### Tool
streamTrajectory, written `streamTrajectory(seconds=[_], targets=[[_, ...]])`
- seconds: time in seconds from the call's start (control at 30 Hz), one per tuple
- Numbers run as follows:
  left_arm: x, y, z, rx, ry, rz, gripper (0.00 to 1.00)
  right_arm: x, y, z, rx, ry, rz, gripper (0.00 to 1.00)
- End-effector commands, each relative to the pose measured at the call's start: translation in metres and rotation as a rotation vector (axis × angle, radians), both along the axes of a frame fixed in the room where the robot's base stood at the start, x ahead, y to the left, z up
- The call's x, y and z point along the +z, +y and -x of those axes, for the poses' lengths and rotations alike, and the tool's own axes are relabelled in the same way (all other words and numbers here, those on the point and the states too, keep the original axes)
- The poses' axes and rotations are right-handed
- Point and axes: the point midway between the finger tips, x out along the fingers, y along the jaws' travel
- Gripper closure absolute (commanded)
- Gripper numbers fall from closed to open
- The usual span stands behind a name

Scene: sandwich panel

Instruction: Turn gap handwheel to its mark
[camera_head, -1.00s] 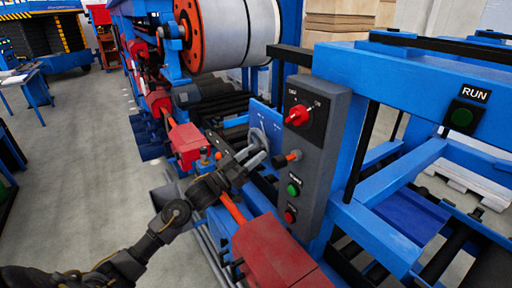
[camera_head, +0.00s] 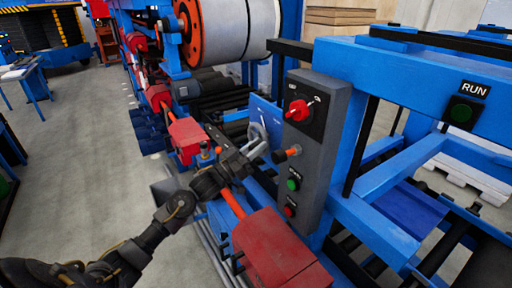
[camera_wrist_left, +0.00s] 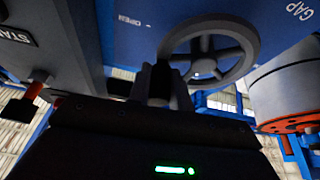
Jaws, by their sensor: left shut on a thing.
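The gap handwheel is a grey spoked wheel on a blue plate marked GAP. In the head view the handwheel (camera_head: 262,133) is small and partly covered by my left gripper (camera_head: 254,150). In the left wrist view the handwheel (camera_wrist_left: 242,36) fills the upper middle. My left gripper (camera_wrist_left: 160,82) is shut at the wheel's lower left rim, holding it. The blue plate (camera_wrist_left: 140,45) also bears a small label that seems to read OPEN. I cannot make out the wheel's mark. My right gripper is in neither view.
A grey control box (camera_head: 318,150) with a red selector knob (camera_head: 298,110), an orange-tipped lever and green and red buttons stands close right of the gripper. A red block (camera_head: 275,250) lies below. A large roll (camera_head: 235,30) is behind. Open floor is at left.

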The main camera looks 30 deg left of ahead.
Motion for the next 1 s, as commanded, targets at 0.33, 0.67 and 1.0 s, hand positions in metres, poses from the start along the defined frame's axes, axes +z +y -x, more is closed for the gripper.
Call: streamTrajectory(seconds=[0.33,0.67,1.0], targets=[[-0.013,-0.001,0.001,0.0,-0.084,-0.142,1.0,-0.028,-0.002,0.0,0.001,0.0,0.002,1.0],[-0.03,0.0,0.0,0.0,-0.238,-0.405,1.0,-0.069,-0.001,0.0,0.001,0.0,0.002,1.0],[-0.046,0.005,-0.003,-0.001,-0.4,-0.684,1.0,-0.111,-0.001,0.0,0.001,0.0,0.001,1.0]])
